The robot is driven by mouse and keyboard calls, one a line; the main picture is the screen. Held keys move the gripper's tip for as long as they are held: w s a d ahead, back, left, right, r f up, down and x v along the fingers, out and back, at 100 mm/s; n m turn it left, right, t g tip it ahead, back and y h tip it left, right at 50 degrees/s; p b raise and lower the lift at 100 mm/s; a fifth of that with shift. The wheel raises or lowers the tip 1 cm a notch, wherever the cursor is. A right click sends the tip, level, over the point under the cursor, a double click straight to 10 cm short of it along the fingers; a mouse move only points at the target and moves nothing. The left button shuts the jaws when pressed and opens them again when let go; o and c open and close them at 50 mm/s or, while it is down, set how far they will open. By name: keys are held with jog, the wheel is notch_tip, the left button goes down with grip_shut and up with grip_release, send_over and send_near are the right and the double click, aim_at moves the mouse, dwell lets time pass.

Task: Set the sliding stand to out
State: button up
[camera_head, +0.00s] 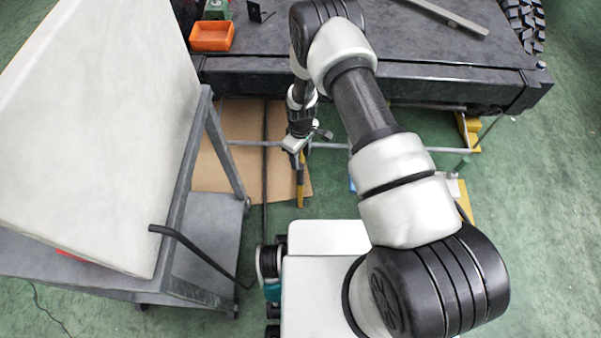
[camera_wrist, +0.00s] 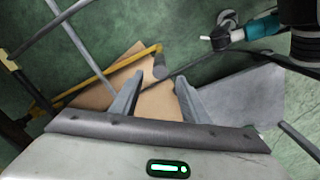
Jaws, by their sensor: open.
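A yellow bar (camera_wrist: 105,74) with a short grey cylinder (camera_wrist: 160,67) at its end shows in the wrist view; I take it as part of the sliding stand. In the head view a yellow upright piece (camera_head: 301,188) stands below my gripper (camera_head: 300,152), in front of the bench, with a thin grey rail (camera_head: 360,146) across behind it. In the wrist view my gripper (camera_wrist: 160,80) is open, and the cylinder appears between and just beyond its fingertips. I cannot tell whether they touch. The rest of the stand is hidden by my arm and the bench.
A dark workbench (camera_head: 440,85) runs across the back, with an orange bin (camera_head: 212,36) on it. A grey cart (camera_head: 215,230) with a large white panel (camera_head: 95,140) stands close on the left. Brown cardboard (camera_head: 215,170) lies below. Green floor is open at right.

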aim_at(301, 172)
notch_tip(301, 172, down, 10)
jog(key=shift+f+b, duration=0.25)
jog(key=shift+b, duration=0.85)
grip_shut()
